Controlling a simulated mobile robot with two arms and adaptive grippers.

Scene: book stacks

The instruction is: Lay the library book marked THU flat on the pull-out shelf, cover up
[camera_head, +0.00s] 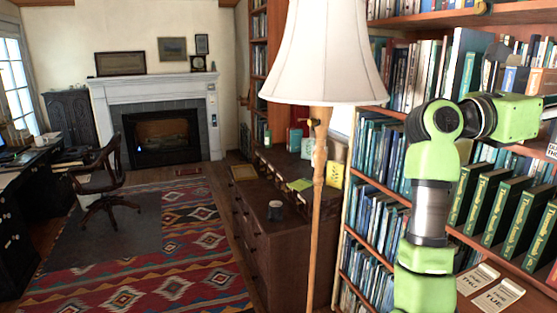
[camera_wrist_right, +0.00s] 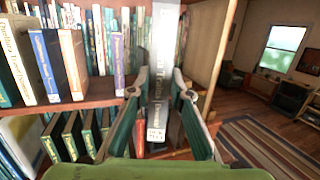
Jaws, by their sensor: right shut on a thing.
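My right gripper (camera_wrist_right: 162,82) is shut on a tall pale grey book (camera_wrist_right: 164,45), held upright between its two fingers in the right wrist view. A small white label sits low on its spine; its lettering is too small to read surely. A wooden shelf surface (camera_head: 535,293), apparently the pull-out shelf, shows at the lower right. A card that seems to read THU (camera_head: 478,278) and one reading TUE (camera_head: 498,296) lie on it. My left gripper is not seen.
A row of green books (camera_head: 500,205) stands behind the cards. Bookshelves of upright books fill the right side. A floor lamp (camera_head: 325,55) stands left of my arm, beside a dark cabinet (camera_head: 265,235). Open floor with a patterned rug (camera_head: 150,265) lies to the left.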

